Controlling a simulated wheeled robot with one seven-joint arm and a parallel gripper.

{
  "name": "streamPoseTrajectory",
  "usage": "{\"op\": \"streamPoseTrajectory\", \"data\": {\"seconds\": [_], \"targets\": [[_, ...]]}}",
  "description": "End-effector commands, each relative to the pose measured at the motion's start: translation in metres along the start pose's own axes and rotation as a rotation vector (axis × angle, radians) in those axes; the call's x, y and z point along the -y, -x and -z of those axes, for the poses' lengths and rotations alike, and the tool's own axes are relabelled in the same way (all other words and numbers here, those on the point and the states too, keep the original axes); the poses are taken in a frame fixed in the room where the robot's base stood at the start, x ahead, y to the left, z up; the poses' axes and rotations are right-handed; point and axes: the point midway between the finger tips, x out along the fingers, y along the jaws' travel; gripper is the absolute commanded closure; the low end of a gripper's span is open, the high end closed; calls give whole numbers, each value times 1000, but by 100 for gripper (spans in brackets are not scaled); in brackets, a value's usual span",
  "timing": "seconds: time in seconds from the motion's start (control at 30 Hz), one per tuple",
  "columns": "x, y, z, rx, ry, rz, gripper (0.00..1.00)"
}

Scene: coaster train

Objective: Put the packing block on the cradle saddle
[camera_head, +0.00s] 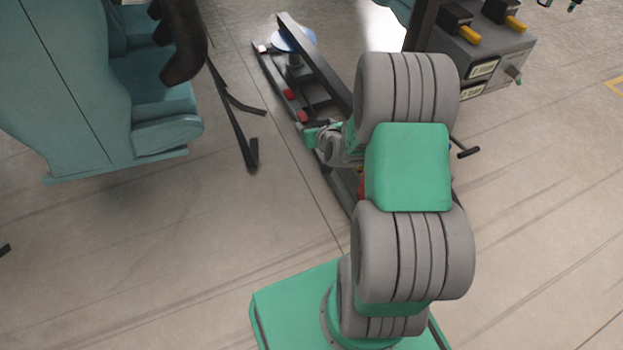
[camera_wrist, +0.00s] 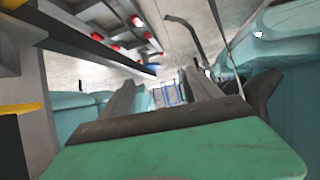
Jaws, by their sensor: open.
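I cannot pick out the packing block or the cradle saddle for certain in either view. A long dark metal frame (camera_head: 322,72) lies on the floor beyond my arm and may be the cradle; it carries small red blocks (camera_head: 302,117). The frame also shows at the upper left of the wrist view, with several red pieces (camera_wrist: 115,46). My gripper (camera_wrist: 163,84) is open, its two grey fingers spread apart. Nothing is clearly held between them; a small blue-lined thing (camera_wrist: 172,93) shows beyond the fingertips. In the head view my arm hides part of the frame.
A grey box with yellow handles (camera_head: 485,55) is at the upper right. A pale blue disc (camera_head: 293,38) sits at the frame's far end. Open floor (camera_head: 180,240) lies at lower left.

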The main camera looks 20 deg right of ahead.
Motion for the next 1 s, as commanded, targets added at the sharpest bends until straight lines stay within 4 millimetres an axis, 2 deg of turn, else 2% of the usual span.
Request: {"op": "streamPoseTrajectory", "data": {"seconds": [0.03, 0.07, 0.1, 0.17, 0.2, 0.27, 0.3, 0.4, 0.43, 0.5, 0.57, 0.87, 1.0], "targets": [[28, 19, 17, 85, 36, 52, 27], [42, 33, 19, 150, 50, 74, 27], [58, 55, 20, 238, 68, 95, 27], [78, 95, 18, 370, 89, 110, 27], [88, 125, 14, 455, 98, 110, 27], [97, 171, 6, 574, 106, 98, 27], [100, 200, -2, 646, 105, 86, 27], [103, 258, -18, 780, 96, 53, 27], [103, 269, -22, 809, 93, 46, 27], [104, 287, -28, 851, 87, 33, 27], [104, 293, -30, 867, 85, 28, 27], [104, 293, -31, 871, 85, 29, 28], [104, 292, -31, 871, 85, 29, 40]]}}
